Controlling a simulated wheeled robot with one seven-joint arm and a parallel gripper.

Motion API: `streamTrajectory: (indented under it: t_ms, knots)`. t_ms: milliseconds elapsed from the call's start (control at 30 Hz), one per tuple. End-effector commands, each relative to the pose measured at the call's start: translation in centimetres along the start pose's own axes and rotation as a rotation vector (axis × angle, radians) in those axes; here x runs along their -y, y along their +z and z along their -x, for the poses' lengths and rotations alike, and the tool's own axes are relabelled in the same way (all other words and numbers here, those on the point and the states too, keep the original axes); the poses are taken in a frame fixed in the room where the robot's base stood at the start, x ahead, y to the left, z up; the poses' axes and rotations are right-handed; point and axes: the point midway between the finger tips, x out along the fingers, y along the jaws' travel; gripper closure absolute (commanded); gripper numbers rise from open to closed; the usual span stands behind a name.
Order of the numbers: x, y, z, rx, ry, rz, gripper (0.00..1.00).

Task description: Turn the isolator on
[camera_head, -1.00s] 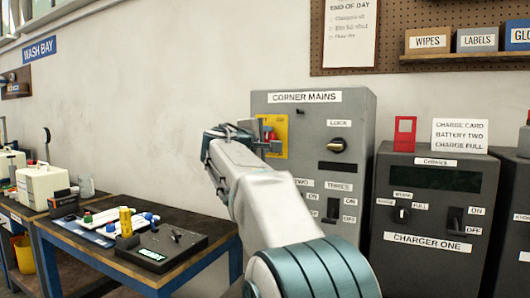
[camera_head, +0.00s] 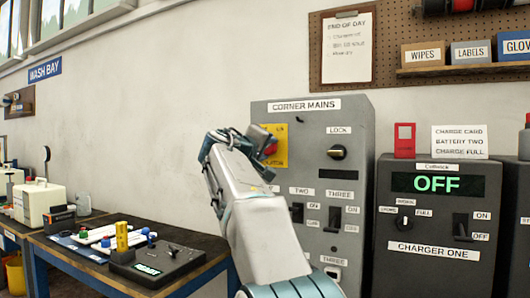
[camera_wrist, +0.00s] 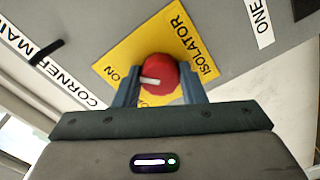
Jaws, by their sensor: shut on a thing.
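The isolator is a red rotary knob (camera_wrist: 160,75) on a yellow plate (camera_wrist: 133,52) lettered ISOLATOR and ON. Its white mark lies on the side toward the ON lettering in the wrist view. My gripper (camera_wrist: 160,80) is shut on the knob, with one finger on each side. In the head view, my gripper (camera_head: 246,142) is at the upper left of the grey CORNER MAINS cabinet (camera_head: 352,115) and partly hides the yellow plate (camera_head: 281,132).
The CHARGER ONE unit (camera_head: 434,228) stands right of the cabinet, its display (camera_head: 437,183) reading OFF in green. A workbench (camera_head: 195,283) with a black control box (camera_head: 158,266) stands at left.

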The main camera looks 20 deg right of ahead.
Motion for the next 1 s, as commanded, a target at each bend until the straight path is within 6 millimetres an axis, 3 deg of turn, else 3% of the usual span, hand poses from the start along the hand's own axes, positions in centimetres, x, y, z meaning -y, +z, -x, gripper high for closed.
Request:
streamTrajectory:
  t_ms: [433, 467, 500, 533, 833, 1000]
  knots:
    - [0.0, 0.1, -0.1, 0.004, 0.000, -0.010, 0.86]
    - [0.0, 0.1, -0.1, 0.004, 0.000, -0.010, 0.55]
    - [0.0, 0.1, -0.1, 0.004, 0.000, -0.009, 0.44]
    - [0.0, 0.1, -0.1, 0.003, 0.000, -0.009, 0.41]
    - [0.0, 0.0, 0.2, 0.000, -0.001, -0.009, 0.41]
    - [0.1, -0.1, 2.2, -0.003, -0.003, -0.009, 0.41]
